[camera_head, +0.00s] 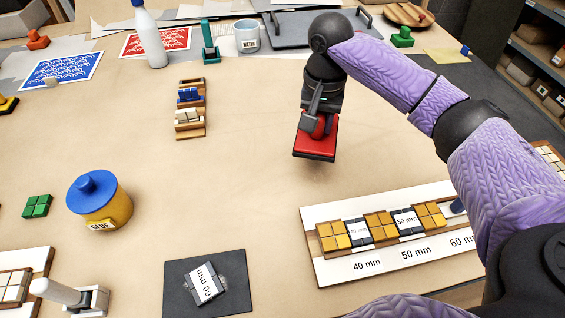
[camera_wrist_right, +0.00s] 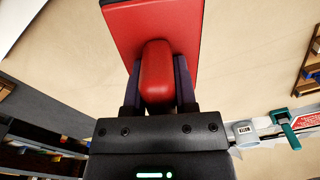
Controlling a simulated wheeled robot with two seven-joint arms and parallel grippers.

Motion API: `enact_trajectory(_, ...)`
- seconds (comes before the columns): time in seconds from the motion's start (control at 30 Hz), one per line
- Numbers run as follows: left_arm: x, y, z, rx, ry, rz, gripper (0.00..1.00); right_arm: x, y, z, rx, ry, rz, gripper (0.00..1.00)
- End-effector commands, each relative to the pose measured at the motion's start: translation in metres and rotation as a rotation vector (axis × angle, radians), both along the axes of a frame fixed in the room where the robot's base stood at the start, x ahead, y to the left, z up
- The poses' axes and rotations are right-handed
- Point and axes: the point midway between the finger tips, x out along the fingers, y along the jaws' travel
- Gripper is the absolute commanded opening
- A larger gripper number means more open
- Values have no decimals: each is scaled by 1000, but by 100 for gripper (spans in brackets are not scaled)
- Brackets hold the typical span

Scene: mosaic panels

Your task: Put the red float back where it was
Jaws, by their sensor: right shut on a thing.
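The red float (camera_head: 314,142) is a flat red plate with a dark underside and a rounded red handle. My right gripper (camera_head: 316,122) is shut on its handle and holds it over the middle of the table. In the right wrist view the red float (camera_wrist_right: 150,22) fills the top, and the fingers of the right gripper (camera_wrist_right: 158,85) stand on both sides of the handle. Whether the float touches the table is hard to tell, but it looks raised. My left gripper is not in view.
A board (camera_head: 330,272) with a wooden tray of tiles lies at front right. A dark mat (camera_head: 238,297) with a 60 mm block, a glue pot (camera_head: 103,205) and a small tile rack (camera_head: 190,132) stand to the left. A bottle (camera_head: 151,42) and mug (camera_head: 247,36) stand behind. The table centre is clear.

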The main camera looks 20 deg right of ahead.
Motion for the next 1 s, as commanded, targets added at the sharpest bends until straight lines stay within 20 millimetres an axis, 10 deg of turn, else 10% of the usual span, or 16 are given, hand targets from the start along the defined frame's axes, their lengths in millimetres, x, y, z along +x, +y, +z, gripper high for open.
enact_trajectory(0.4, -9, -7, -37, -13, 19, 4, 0, -1, -2, -94, -3, 3, -4, 0)
enact_trajectory(0.8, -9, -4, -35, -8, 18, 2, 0, 0, -1, -98, -1, 0, -4, 0)
enact_trajectory(0.83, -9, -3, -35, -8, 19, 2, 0, -1, -1, -99, -1, 0, -4, 39)
enact_trajectory(1.0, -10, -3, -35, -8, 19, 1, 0, -1, -1, -99, -1, 0, -4, 70)
